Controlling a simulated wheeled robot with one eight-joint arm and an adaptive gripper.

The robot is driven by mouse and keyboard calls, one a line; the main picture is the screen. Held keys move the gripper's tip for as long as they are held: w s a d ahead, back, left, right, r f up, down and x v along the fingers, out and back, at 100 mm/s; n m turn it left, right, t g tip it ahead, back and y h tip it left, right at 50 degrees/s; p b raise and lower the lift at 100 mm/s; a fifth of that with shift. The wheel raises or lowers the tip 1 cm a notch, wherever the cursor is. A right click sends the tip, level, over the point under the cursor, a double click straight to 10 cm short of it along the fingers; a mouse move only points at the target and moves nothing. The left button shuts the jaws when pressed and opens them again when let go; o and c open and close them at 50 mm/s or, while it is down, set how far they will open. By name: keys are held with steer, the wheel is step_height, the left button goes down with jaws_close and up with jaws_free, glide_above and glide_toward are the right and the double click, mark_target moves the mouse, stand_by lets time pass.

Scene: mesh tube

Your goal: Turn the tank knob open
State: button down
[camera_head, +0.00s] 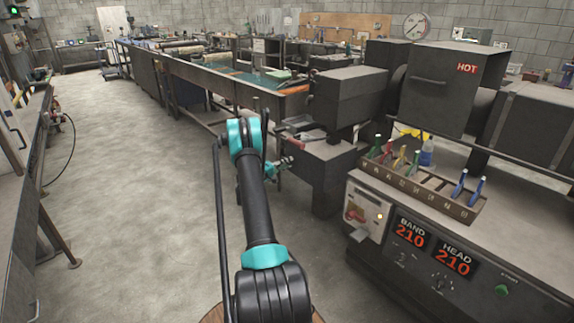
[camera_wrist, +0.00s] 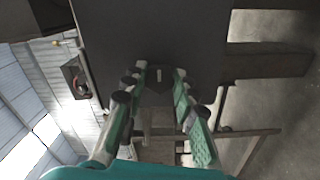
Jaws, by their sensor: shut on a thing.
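In the wrist view, a dark knob (camera_wrist: 158,76) with a small pale mark sits on a broad dark panel (camera_wrist: 190,35). The green-and-grey fingers of my gripper (camera_wrist: 161,82) stand on both sides of the knob and are shut on it. The fingers partly cover the knob's sides. In the head view, my gripper (camera_head: 284,164) is small and partly hidden beyond my arm, close to the dark machine stand. The knob cannot be made out there. A long tank (camera_head: 225,83) with a greenish inside runs away behind my arm.
A dark machine marked HOT (camera_head: 440,85) stands at the right. In front of it are a tool rack (camera_head: 425,188) and a control panel (camera_head: 430,250) reading 210 twice. A bench (camera_head: 30,150) lines the left. The grey floor (camera_head: 130,200) between is open.

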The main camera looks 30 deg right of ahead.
stand_by(0.5)
steer(key=c, duration=1.2)
jaws_free()
steer(key=shift+a, duration=0.1)
steer(key=a, duration=0.8)
steer(key=s+a, duration=0.1)
steer(key=a, duration=0.3)
steer(key=shift+w, duration=0.1)
